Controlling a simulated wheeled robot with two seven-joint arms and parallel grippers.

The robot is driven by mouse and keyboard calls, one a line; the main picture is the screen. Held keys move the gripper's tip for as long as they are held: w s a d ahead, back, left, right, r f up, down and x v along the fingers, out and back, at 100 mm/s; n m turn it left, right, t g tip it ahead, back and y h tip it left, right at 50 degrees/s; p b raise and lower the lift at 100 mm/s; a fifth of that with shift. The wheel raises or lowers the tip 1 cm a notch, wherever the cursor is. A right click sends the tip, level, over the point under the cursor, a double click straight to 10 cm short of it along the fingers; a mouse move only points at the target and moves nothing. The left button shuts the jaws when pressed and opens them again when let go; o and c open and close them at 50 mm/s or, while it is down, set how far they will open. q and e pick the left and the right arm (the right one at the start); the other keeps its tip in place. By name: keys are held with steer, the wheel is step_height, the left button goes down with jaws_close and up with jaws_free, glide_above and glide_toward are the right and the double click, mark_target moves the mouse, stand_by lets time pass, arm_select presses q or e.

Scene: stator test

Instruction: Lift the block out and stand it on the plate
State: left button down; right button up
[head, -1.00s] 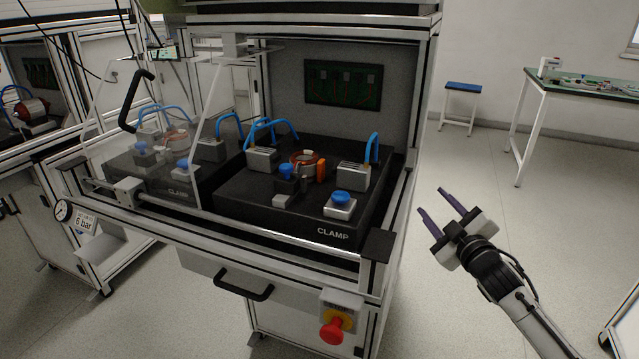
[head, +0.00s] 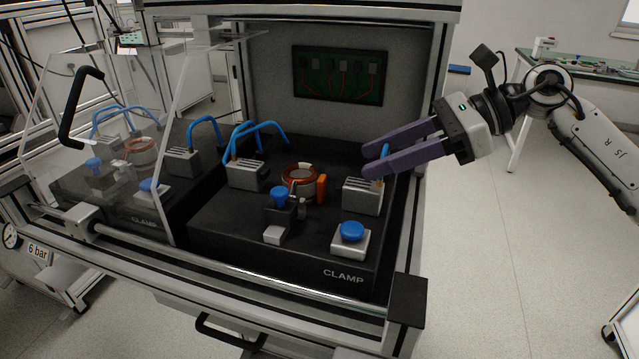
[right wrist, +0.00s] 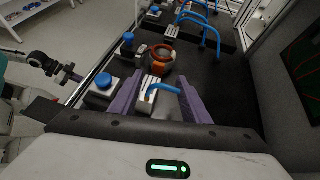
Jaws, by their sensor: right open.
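My right gripper (head: 374,162) is open, its two purple fingers pointing left above the right grey block (head: 362,196) with a blue hose. In the right wrist view this block (right wrist: 150,88) and its hose lie between the fingers in the picture; I see no grip on it. A small upright orange block (head: 321,187) stands beside the copper-wound stator (head: 300,179) on the black CLAMP fixture (head: 310,255). I cannot tell which block or plate the task means. A dark jointed part at the left of the right wrist view may be my left arm; its jaws are unclear.
A blue knob (head: 351,231) sits on a white base at the front right, and another blue knob (head: 279,197) tops a black post. A left grey block (head: 247,174) also has hoses. A clear guard (head: 190,120) stands left. Frame posts border the bench.

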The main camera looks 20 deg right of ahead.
mark_target(325, 178)
steer(key=x, duration=0.8)
steer(key=shift+a+p, duration=0.35)
steer(key=shift+c, duration=0.6)
